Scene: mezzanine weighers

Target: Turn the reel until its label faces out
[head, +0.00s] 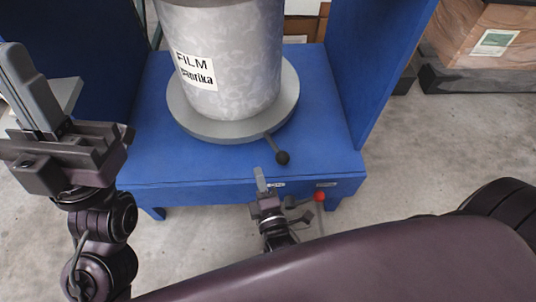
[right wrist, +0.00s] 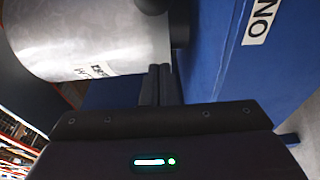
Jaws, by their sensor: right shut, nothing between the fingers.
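The reel (head: 235,50) is a pale grey mottled cylinder standing upright on a round grey turntable (head: 190,123). Its white label (head: 194,70), reading "FILM Paprika", shows on the front-left of the reel. A short handle with a black knob (head: 282,158) sticks out from the turntable's front right. My right gripper (head: 260,175) is shut and empty, in front of the blue stand, below and left of the knob. The right wrist view shows its fingers (right wrist: 155,85) together, the reel (right wrist: 90,35) beyond. My left gripper (head: 28,90) is raised at the left, away from the reel; its finger gap is unclear.
A blue stand (head: 155,150) bears the turntable, with blue side walls (head: 370,70) left and right. A red-knobbed lever (head: 319,196) is at its front, near small white labels. A wrapped load (head: 490,40) stands back right. Concrete floor is open at right.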

